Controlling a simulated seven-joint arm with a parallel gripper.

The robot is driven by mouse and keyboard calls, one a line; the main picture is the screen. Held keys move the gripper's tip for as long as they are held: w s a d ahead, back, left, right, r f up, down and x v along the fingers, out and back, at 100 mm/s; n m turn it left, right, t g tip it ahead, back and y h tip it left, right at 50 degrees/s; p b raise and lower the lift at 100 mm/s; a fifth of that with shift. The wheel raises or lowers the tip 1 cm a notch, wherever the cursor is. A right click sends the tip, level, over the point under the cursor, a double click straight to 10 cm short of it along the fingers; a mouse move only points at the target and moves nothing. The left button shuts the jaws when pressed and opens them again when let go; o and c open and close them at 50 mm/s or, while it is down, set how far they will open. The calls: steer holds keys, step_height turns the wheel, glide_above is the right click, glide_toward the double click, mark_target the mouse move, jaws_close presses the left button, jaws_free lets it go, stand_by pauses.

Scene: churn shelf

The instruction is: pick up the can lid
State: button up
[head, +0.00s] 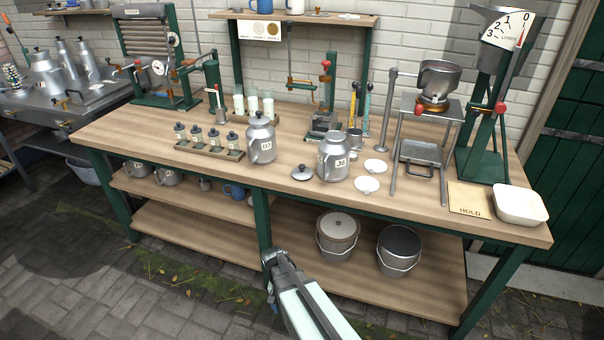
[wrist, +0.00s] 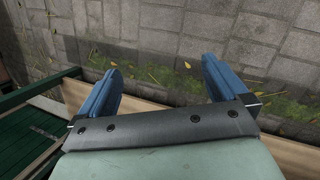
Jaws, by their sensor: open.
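A grey metal can lid (head: 303,173) with a dark knob lies on the wooden bench top, just left of the open-looking can marked J5 (head: 332,160). A second can, marked D7 (head: 261,140), stands to the left and back with its lid on. My gripper (head: 276,262) is below the bench's front edge, in front of the lower shelf, well short of the lid. In the wrist view my gripper (wrist: 164,85) has its two blue fingers spread apart with nothing between them. The lid does not show in the wrist view.
The wooden bench (head: 420,208) has a front edge and green legs between my gripper and the lid. White dishes (head: 367,185) lie right of the J5 can. A rack of small jars (head: 210,148) stands left. Buckets (head: 337,234) sit on the lower shelf.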

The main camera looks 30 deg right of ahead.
steer(key=w+d+r+m+t+h, duration=0.1)
steer(key=w+d+r+m, duration=0.15)
steer(key=w+r, duration=0.5)
steer(key=w+d+r+m+t, duration=0.1)
steer(key=w+d+r+m, duration=0.1)
steer(key=w+d+r, duration=0.4)
step_height(320, 180, up, 31)
steer(key=m+t, duration=0.2)
steer(key=m, duration=0.1)
glide_above(302, 165)
steer(key=a, duration=0.2)
steer(key=shift+y, duration=0.3)
steer(key=f, duration=0.2)
steer(key=d+f, duration=0.1)
steer(key=f, duration=0.5)
steer(key=shift+d, duration=0.25)
steer(key=shift+t, duration=0.3)
steer(key=shift+d+f, duration=0.2)
steer(key=shift+f, duration=2.35)
steer(key=c, duration=0.8)
steer(key=shift+r, duration=0.1)
